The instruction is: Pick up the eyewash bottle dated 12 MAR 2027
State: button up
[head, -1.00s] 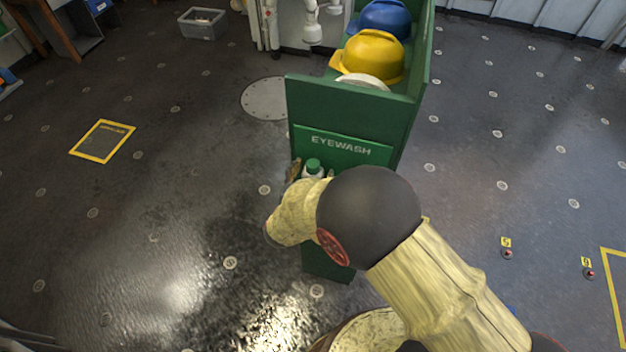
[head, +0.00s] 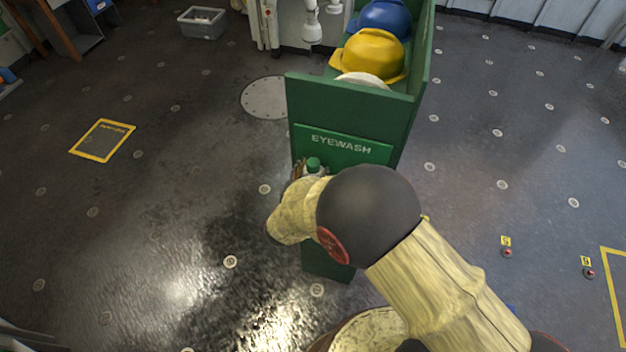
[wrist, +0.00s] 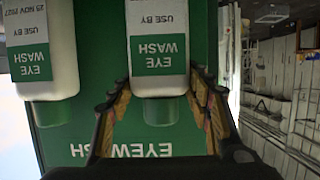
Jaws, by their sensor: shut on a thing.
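My gripper (wrist: 160,82) is shut on an eyewash bottle (wrist: 159,80), with one finger on each side near its green cap. The bottle is white with a green EYE WASH label, upside down in the wrist view. USE BY shows on it, but its date is out of frame. A second bottle (wrist: 45,85) beside it at the left reads USE BY 25 NOV 2027. In the head view, a green-capped bottle (head: 313,164) shows under the EYEWASH sign (head: 341,146). My wrist hides most of it and most of my gripper.
The green cabinet (head: 343,101) carries a yellow helmet (head: 371,57) and a blue helmet (head: 385,17) on top. A grey bin (head: 202,23) stands at the back left. The floor left and right of the cabinet is largely clear.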

jog(key=c, duration=0.6)
grip_shut()
